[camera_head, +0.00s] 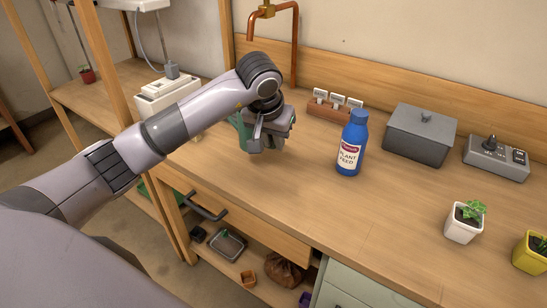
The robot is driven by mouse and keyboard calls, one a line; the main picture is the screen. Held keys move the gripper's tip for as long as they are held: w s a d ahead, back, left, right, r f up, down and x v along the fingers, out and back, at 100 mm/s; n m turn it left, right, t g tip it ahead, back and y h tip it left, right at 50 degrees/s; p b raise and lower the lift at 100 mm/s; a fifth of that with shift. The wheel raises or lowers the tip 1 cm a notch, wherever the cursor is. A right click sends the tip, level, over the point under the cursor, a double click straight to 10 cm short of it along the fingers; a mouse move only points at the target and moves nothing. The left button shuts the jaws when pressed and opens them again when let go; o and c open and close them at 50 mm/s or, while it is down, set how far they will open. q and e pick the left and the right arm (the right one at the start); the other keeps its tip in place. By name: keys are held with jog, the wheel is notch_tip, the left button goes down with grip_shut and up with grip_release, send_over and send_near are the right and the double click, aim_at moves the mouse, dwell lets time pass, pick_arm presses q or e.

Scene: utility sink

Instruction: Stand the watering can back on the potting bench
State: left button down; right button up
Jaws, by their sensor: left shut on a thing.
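My left gripper (266,148) is above the wooden potting bench (330,215), left of the blue plant feed bottle. It is shut on a green thing, which seems to be the watering can (241,131). Only a small part of it shows at the gripper's left side; the gripper hides the rest. I cannot tell whether it touches the bench top. My right gripper is not in view.
The blue plant feed bottle (352,143) stands close by on the right. Behind are a wooden label block (332,109) and a copper pipe (295,50). A grey lidded box (419,135), switch box (496,157) and potted plants stand right. The bench's front middle is clear.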

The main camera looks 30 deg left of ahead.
pick_arm(q)
jog(key=shift+f, duration=3.05)
jog(key=shift+f, duration=0.1)
jog(key=c, duration=1.1)
grip_release()
jog(key=shift+o, duration=0.2)
jog(key=shift+r, duration=0.45)
jog(key=v, duration=1.1)
jog(key=shift+s+r, duration=0.15)
jog(key=shift+d, duration=0.2)
